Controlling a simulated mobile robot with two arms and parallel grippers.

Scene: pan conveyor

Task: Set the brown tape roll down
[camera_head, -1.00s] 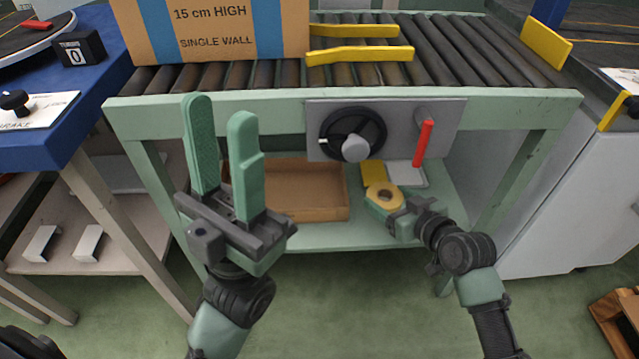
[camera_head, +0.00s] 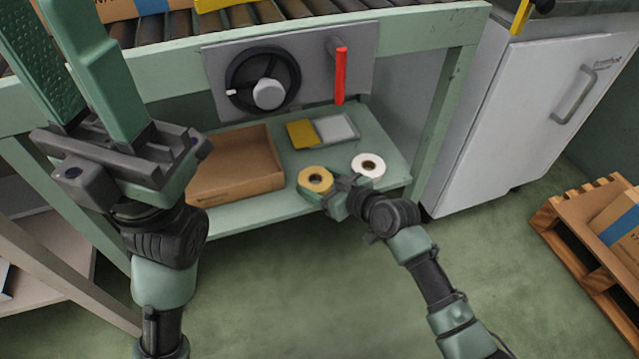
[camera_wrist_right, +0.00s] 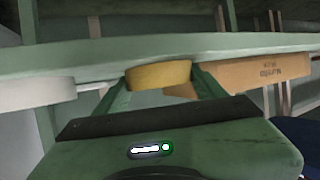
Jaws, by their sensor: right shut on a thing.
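The brown tape roll (camera_head: 316,179), tan-yellow with a dark core, is at the front of the green lower shelf (camera_head: 290,205), between the cardboard box and a white tape roll. My right gripper (camera_head: 322,192) is shut on it. In the right wrist view the brown roll (camera_wrist_right: 158,74) sits between the two green fingers (camera_wrist_right: 160,88). I cannot tell whether its underside touches the shelf. My left gripper (camera_head: 72,50) is open and empty, raised at the left, its fingertips cut off by the frame's top.
The open cardboard box (camera_head: 236,168) stands left of the roll, and the white tape roll (camera_head: 368,165) is close on its right. A yellow pad (camera_head: 301,134) and a grey tray (camera_head: 336,129) lie behind. The handwheel (camera_head: 262,80) and red lever (camera_head: 340,76) are above.

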